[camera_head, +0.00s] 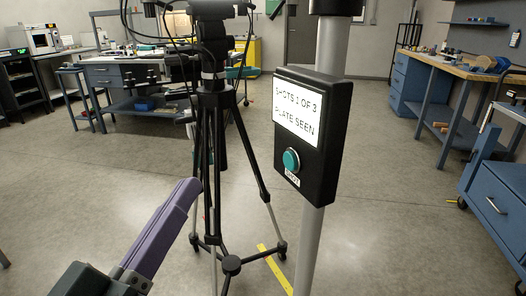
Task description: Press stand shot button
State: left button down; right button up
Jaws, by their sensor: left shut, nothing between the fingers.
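A black control box (318,146) is fixed to a grey pole at the centre right. Its white screen (298,112) reads "SHOTS 1 OF 3" and "PLATE SEEN". A round teal button (291,160) sits below the screen, with a small label under it. My left gripper (191,190) comes in from the lower left with long purple fingers lying together, shut and empty. It is left of and lower than the button, apart from the box, with the tripod legs between them in the picture. My right gripper is not in view.
A black tripod (213,130) with cables stands just left of the pole (327,55). Workbenches stand at the back left and right (447,66). A blue drawer cabinet (493,205) is at the right edge. Yellow tape (275,270) marks the floor; open floor lies between.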

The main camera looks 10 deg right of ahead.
aim_at(290, 161)
pick_arm(q)
jog(key=w+d+b, duration=0.3)
jog(key=d, duration=0.5)
jog(key=shift+d, duration=0.1)
jog(key=shift+w, duration=0.1)
dwell(1.9)
jog(key=shift+w+d, duration=0.1)
jog(key=shift+d, duration=0.3)
jog(key=shift+w+d+b, duration=0.15)
jog(key=shift+d+b, duration=0.15)
jog(key=shift+b, duration=0.15)
dwell(0.4)
dwell(0.4)
jog(key=shift+s+a+p, duration=0.3)
jog(key=shift+a+p, duration=0.15)
jog(key=shift+a, duration=0.25)
jog(key=shift+a, duration=0.1)
